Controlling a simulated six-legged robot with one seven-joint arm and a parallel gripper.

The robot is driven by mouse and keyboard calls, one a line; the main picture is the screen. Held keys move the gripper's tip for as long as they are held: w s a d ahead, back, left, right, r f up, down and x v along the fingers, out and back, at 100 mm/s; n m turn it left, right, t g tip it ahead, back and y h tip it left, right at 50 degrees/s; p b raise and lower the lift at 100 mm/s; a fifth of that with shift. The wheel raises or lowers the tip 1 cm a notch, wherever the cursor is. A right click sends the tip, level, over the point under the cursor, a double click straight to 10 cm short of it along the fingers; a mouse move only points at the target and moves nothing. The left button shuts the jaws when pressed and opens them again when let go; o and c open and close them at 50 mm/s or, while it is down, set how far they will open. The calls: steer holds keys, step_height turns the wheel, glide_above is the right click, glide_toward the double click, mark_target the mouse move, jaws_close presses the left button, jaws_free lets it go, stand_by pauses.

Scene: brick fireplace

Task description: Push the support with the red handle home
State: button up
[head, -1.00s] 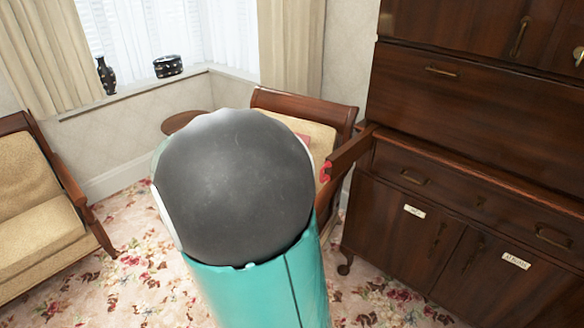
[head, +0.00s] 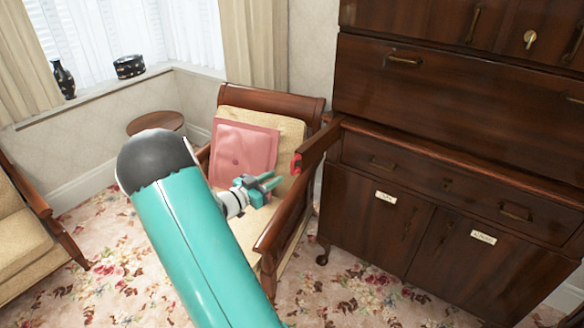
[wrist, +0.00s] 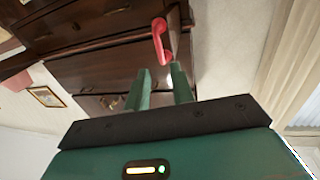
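The support (head: 320,147) is a dark wooden bar sticking out from the front of the bureau, below its sloping upper panel. Its red handle (head: 297,164) is on its outer end. In the wrist view the red handle (wrist: 160,42) shows just beyond the fingertips, with the support's end behind it. My gripper (head: 274,181) is in front of the armchair, left of and a little below the handle, with a gap between them. The wrist view shows my gripper (wrist: 160,70) with its two green fingers apart and nothing between them.
The dark wooden bureau (head: 440,150) fills the right side. A wooden armchair (head: 265,100) with a pink cushion (head: 243,147) stands close behind my gripper. A round side table (head: 155,122) and another armchair (head: 20,225) are at the left. Floral carpet (head: 110,285) is open in front.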

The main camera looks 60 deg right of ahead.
mark_target(292, 167)
steer(key=x, duration=0.8)
steer(key=shift+s+d, duration=0.15)
steer(key=shift+d, duration=0.2)
jaws_close()
